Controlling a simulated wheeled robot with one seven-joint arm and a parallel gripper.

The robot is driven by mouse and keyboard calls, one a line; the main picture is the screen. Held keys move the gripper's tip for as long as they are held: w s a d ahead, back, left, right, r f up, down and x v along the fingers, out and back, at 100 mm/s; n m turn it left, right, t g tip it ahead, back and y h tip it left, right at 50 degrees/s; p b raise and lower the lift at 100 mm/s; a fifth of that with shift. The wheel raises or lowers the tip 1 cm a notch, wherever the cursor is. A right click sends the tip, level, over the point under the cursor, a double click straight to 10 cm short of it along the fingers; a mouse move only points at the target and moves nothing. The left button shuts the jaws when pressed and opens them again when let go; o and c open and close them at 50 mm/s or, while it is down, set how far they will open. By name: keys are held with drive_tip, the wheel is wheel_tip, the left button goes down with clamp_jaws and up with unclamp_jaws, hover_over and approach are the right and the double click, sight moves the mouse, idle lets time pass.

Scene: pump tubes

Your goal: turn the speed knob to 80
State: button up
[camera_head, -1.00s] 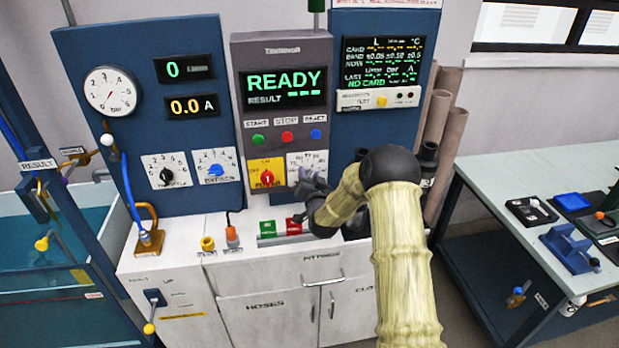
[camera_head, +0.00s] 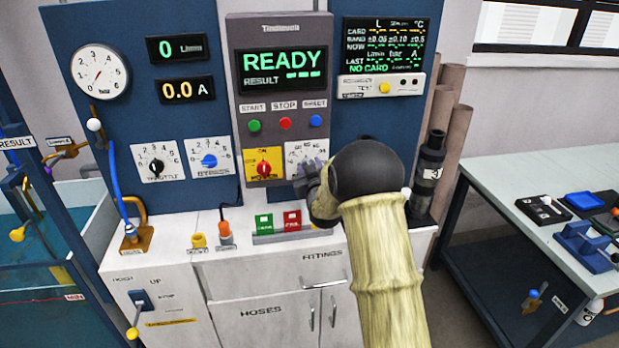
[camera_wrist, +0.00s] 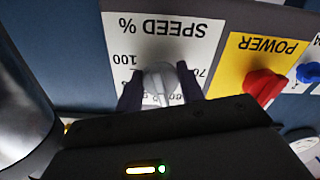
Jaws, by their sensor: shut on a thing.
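The speed knob (camera_wrist: 160,78) is pale grey. It sits on a white plate marked SPEED % (camera_wrist: 125,38), upside down in the wrist view. My gripper (camera_wrist: 160,86) is shut on the knob, with one dark finger on each side of it. The knob's setting cannot be read, as my fingers and wrist hide part of the scale; 100 and 70 show on it. In the head view the speed plate (camera_head: 305,150) is partly covered by my gripper (camera_head: 308,172), and the knob is hidden there.
The yellow power plate with its red knob (camera_head: 264,168) is beside the speed plate. The start, stop and reset buttons (camera_head: 285,123) are above. The display (camera_head: 282,70) reads READY. A labelled black cylinder (camera_head: 430,165) stands at right.

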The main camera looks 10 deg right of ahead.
drive_tip(key=shift+f+n+b, duration=0.1)
drive_tip(key=shift+n+b, duration=0.9)
drive_tip(key=shift+n, duration=0.2)
drive_tip(key=o, duration=1)
drive_tip(key=s+b, duration=0.2)
drive_tip(key=s, duration=1.5)
drive_tip(key=shift+s+b, duration=0.25)
drive_tip(key=shift+b, duration=0.1)
